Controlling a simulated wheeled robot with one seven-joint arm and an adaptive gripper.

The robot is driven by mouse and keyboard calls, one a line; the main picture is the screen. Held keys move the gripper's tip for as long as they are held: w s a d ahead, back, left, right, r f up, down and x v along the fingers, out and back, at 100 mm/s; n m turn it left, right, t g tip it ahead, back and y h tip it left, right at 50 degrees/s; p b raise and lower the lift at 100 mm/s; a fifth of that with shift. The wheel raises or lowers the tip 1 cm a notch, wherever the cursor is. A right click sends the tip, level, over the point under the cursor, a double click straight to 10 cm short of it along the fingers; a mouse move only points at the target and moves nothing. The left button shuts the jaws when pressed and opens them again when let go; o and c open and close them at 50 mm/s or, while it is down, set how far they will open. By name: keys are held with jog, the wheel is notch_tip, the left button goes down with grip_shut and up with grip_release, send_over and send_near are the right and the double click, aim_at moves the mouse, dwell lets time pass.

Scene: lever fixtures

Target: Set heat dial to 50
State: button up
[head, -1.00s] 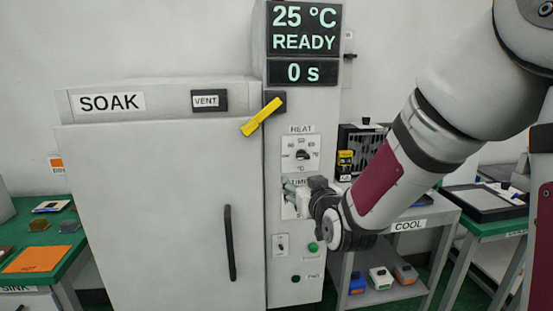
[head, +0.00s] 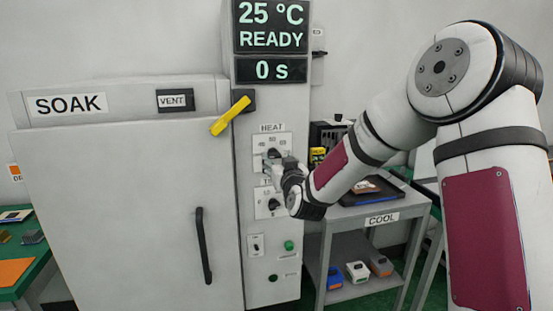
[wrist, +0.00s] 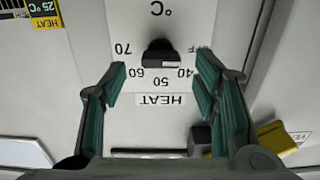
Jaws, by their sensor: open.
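The heat dial has a black knob (wrist: 160,55) on a pale plate marked OFF, 40, 50, 60 and 70. In the wrist view the dial's scale is upside down, with the 50 just below the knob. I cannot clearly tell which mark the knob points at. In the head view the heat dial plate (head: 286,141) sits under the HEAT label, with the knob partly hidden by my gripper. My gripper (wrist: 161,68) is open and empty. Its two green-padded fingers stand either side of the knob, with gaps to both sides. My gripper (head: 269,164) also shows in the head view.
The oven display (head: 273,26) reads 25 °C, READY and 0 s. The timer dial (head: 271,204) is just below. A yellow vent lever (head: 230,117) is up left; it also shows near my gripper in the wrist view (wrist: 277,138). The COOL cart (head: 381,219) stands right.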

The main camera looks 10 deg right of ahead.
aim_at(274, 155)
jog(key=shift+w, duration=1.35)
jog(key=shift+c, duration=0.2)
jog(key=c, duration=1.1)
